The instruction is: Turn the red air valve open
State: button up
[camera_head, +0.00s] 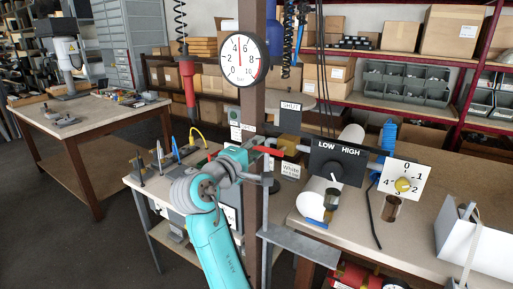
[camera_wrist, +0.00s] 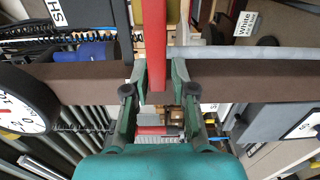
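The red air valve's lever handle (camera_wrist: 156,40) comes down from the top of the wrist view, between my gripper's two fingers (camera_wrist: 158,78). In the head view, the red handle (camera_head: 269,150) shows beside the brown post, next to a brass-coloured valve body (camera_head: 288,146). My gripper (camera_head: 240,155) reaches it from the front left, and my wrist hides part of the handle. A "SHUT" label (camera_head: 290,106) is above the valve.
A round pressure gauge (camera_head: 238,58) is mounted on the brown post (camera_head: 259,100) close to my arm. A "LOW HIGH" knob panel (camera_head: 337,163) and a numbered yellow dial (camera_head: 403,185) stand to the right. A red hanging tool (camera_head: 188,82) is at the upper left.

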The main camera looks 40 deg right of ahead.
jog(key=shift+o, duration=0.4)
jog(key=v, duration=1.2)
